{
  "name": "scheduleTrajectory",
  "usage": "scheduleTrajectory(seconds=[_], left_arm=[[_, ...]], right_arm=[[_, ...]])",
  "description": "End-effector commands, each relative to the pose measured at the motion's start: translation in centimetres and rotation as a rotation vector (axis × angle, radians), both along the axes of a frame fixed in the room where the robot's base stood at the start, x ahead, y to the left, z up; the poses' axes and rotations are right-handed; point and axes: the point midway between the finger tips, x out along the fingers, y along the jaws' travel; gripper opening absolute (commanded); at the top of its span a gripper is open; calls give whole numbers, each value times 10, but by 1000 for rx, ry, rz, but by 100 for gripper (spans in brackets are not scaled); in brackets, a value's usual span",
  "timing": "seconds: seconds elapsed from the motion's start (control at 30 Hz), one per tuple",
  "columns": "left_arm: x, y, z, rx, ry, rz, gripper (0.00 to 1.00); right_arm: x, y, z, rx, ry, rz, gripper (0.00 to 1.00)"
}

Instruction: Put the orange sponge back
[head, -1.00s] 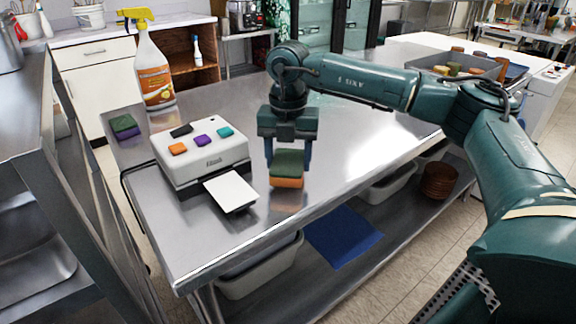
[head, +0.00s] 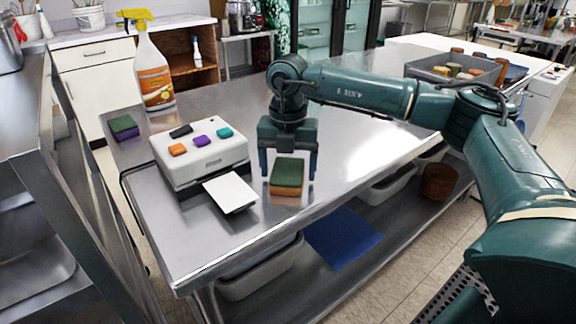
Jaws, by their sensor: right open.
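The orange sponge (head: 286,191), with a green top layer and an orange lower layer, sits on the steel table to the right of the white box. My right gripper (head: 288,168) is above it, pointing down and open, with one finger on each side of the sponge and small gaps showing. The sponge looks level and appears to rest on the tabletop. My left gripper is not in view.
A white box (head: 205,160) with coloured tiles has a white plate (head: 231,193) in front. A purple sponge (head: 124,129) and a spray bottle (head: 153,70) stand at the left. A grey bin (head: 428,74) holding several sponges is at the back right. The table's front edge is close.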

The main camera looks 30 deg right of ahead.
Motion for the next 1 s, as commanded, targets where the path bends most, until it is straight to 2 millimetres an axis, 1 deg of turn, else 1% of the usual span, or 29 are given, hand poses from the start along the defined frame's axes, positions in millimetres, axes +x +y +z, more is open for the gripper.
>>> scheduleTrajectory(seconds=[0.17, 0.27, 0.5, 0.6, 0.7, 0.83, 1.0], left_arm=[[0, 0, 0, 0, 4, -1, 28], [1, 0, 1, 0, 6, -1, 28], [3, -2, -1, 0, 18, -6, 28], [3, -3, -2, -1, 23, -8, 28], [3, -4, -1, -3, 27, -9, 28], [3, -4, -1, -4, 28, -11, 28], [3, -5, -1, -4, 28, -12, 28]], right_arm=[[1, 0, 10, 1, -3, 0, 79], [1, 0, 26, 1, -5, 0, 79], [1, 1, 79, 2, -4, 2, 79], [1, 0, 98, 1, -3, 1, 79], [1, 1, 111, 0, -3, 2, 79], [1, 0, 121, 0, -1, 1, 79], [0, 0, 123, 0, 0, 1, 79]])
